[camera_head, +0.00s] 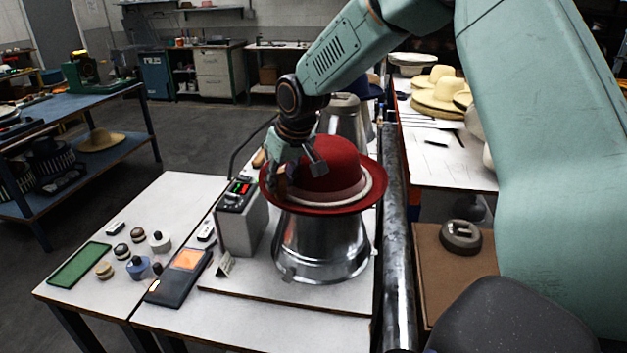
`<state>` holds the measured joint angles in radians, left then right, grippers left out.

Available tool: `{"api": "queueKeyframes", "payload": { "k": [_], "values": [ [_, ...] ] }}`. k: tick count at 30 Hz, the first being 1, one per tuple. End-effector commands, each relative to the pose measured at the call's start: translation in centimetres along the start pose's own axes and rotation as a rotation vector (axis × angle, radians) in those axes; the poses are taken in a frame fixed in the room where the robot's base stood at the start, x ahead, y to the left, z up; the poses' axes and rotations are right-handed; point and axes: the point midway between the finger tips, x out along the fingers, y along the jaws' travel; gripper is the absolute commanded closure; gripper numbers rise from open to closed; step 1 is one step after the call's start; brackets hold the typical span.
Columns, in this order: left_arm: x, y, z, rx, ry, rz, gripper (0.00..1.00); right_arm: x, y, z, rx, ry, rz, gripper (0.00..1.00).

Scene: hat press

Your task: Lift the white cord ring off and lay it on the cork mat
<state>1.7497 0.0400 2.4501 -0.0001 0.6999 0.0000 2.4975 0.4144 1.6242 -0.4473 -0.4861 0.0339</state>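A red felt hat (338,160) sits on a shiny metal stand (322,246) in the middle of the view. The white cord ring (352,200) lies on the brim around the foot of the crown, outside a pinkish band; its far side is hidden. My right gripper (298,176) is over the left side of the hat, pointing down, its fingers apart near the crown and brim. I cannot tell whether it touches the cord. The brown cork mat (440,290) lies on the right with a dark grey round weight (461,237) at its back. My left gripper is out of view.
A control box (241,216) with lit buttons stands left of the metal stand. A metal pipe (397,250) runs between the stand and the mat. A green tray (79,264) and several small items lie at left. Straw hats (440,95) are stacked behind the mat. The mat's front is bare.

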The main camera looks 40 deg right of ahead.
Motion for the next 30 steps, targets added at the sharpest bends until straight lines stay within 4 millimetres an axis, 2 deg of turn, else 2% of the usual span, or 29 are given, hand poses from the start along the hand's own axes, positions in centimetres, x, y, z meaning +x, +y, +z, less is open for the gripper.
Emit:
{"api": "queueKeyframes", "payload": {
  "k": [5,16,26,30],
  "values": [
    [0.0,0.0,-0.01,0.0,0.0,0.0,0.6,0.01,0.01,-0.19,-0.001,0.001,0.001,0.7],
    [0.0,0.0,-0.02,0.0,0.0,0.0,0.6,0.02,0.01,-0.22,-0.001,0.0,0.0,1.0],
    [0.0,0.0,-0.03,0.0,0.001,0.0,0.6,-0.02,0.01,-0.23,-0.001,0.001,0.0,1.0],
    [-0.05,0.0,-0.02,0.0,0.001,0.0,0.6,-0.93,0.02,-0.68,0.0,0.003,0.001,1.0]
  ]
}}
